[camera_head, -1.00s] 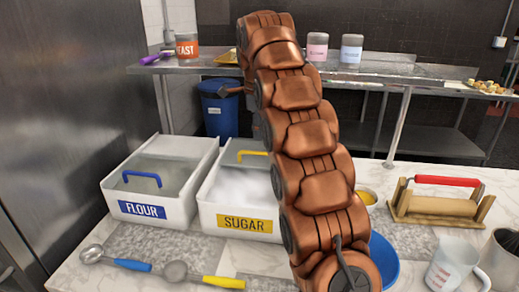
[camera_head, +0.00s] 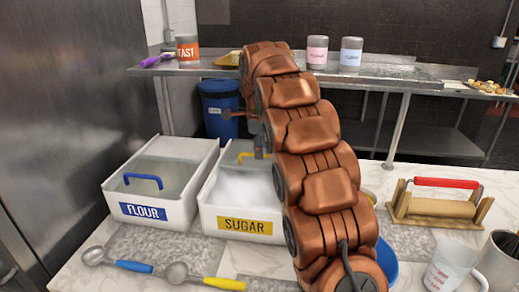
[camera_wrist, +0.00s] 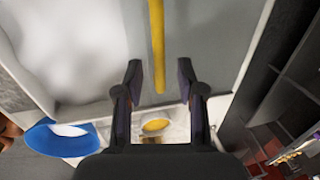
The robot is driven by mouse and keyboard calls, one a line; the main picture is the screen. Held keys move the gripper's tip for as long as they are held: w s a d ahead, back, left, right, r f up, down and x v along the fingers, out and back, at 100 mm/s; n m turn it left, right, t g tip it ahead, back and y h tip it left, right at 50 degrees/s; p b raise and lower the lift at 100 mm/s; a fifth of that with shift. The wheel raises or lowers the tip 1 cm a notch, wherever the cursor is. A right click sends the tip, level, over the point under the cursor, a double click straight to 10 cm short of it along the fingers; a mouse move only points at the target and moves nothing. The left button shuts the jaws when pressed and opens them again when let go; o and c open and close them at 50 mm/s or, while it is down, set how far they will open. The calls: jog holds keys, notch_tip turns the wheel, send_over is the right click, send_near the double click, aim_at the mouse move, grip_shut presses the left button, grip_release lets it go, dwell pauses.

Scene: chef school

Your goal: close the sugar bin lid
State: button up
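The white sugar bin (camera_head: 245,225) stands on the counter with its yellow SUGAR label facing me. White sugar (camera_head: 238,187) shows uncovered in its front part. The bin's lid (camera_wrist: 205,40) is at the back, with its yellow handle (camera_head: 244,156) near the rear edge. In the wrist view the handle (camera_wrist: 157,45) is a long yellow bar running between the fingertips of my gripper (camera_wrist: 160,72). The fingers are apart, one on each side of the bar, with no clear contact. In the head view my arm hides the bin's right side and most of my gripper.
The flour bin (camera_head: 150,211) with a blue handle stands left of the sugar bin. Two scoops (camera_head: 122,265) (camera_head: 205,281) lie in front. A blue bowl (camera_head: 387,266), a rolling pin rack (camera_head: 438,207) and a measuring jug (camera_head: 452,266) are on the right.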

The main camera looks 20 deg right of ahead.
jog(key=shift+f, duration=0.5)
grip_shut()
dwell(0.5)
